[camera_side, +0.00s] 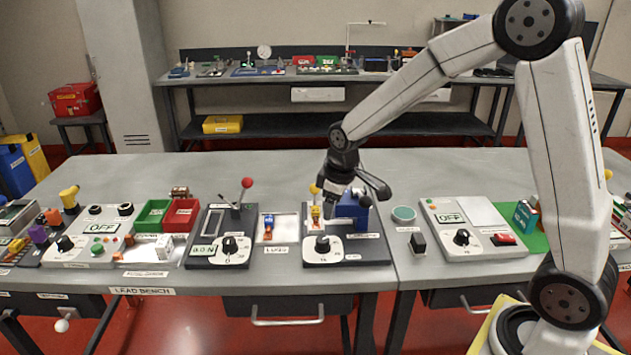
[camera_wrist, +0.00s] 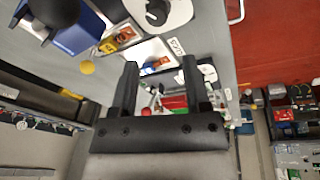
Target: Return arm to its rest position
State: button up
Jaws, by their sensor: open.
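My gripper (camera_side: 352,186) is in the side view above the dark station in the middle of the lead bench, which holds a blue block (camera_side: 352,207), a dial (camera_side: 322,243) and a yellow-topped part (camera_side: 315,213). In the wrist view the two black fingers of my gripper (camera_wrist: 160,68) stand apart with nothing held between them. The blue block also shows at the upper left of the wrist view (camera_wrist: 78,40). In the side view my wrist partly covers the back of this station, and I cannot tell the exact gap between the fingers and the block.
Left of the gripper stand a station with a red-knobbed lever (camera_side: 246,183), a white tray (camera_side: 284,229), and green (camera_side: 152,214) and red (camera_side: 181,214) bins. The bench's back strip is clear.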

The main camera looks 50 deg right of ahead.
jog(key=s+a+f+m, duration=0.1)
jog(key=s+a+m, duration=0.1)
jog(key=s, duration=0.5)
jog(key=s+a+f+m, duration=0.1)
jog(key=s+a+m, duration=0.1)
jog(key=s, duration=0.6)
jog(key=shift+s+a+f, duration=0.2)
